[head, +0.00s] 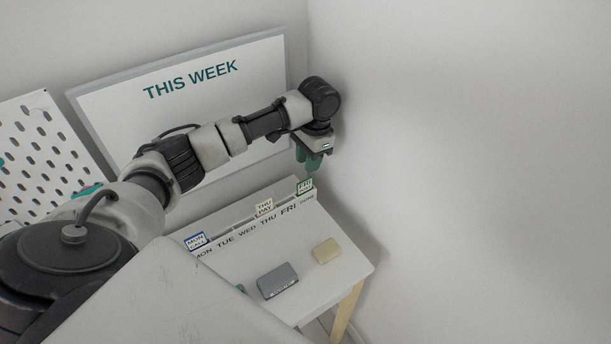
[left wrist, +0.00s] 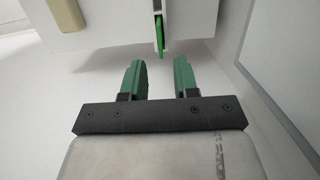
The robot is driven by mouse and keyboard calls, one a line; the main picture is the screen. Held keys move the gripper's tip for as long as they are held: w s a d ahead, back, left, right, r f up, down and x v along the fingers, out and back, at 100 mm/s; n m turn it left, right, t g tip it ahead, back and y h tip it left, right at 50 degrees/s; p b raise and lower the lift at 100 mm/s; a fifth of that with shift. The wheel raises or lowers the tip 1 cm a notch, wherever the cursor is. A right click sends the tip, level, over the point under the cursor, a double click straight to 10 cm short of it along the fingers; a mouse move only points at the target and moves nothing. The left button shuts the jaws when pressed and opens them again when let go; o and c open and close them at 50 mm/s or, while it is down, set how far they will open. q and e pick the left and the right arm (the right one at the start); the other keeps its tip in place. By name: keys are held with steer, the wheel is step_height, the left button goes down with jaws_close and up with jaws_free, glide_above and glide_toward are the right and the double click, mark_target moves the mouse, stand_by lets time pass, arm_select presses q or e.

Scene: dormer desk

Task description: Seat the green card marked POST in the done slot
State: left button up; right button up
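The green-bordered card (head: 304,186) stands at the far right end of the card rail on the desk, behind a small label that seems to read DONE. Its lettering is too small to read fully. In the left wrist view the green card (left wrist: 160,36) shows nearly edge-on at the rail end, slightly slanted. I cannot tell how deep it sits. My left gripper (head: 312,160) is above the card, with green fingers pointing down. In the left wrist view its fingers (left wrist: 161,78) are apart and empty, and the card is beyond the gap between them. My right gripper is not in view.
A blue-bordered MON card (head: 195,241) and a pale THU card (head: 264,207) stand along the rail. A grey block (head: 278,281) and a cream block (head: 326,251) lie on the desk (head: 345,271). The wall is close on the right; a THIS WEEK board (head: 215,80) hangs behind.

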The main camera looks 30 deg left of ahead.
arm_select(q)
steer(key=r, duration=0.4)
steer(key=shift+w+d+r, duration=0.15)
steer(key=shift+w+r, duration=0.15)
steer(key=shift+r, duration=0.1)
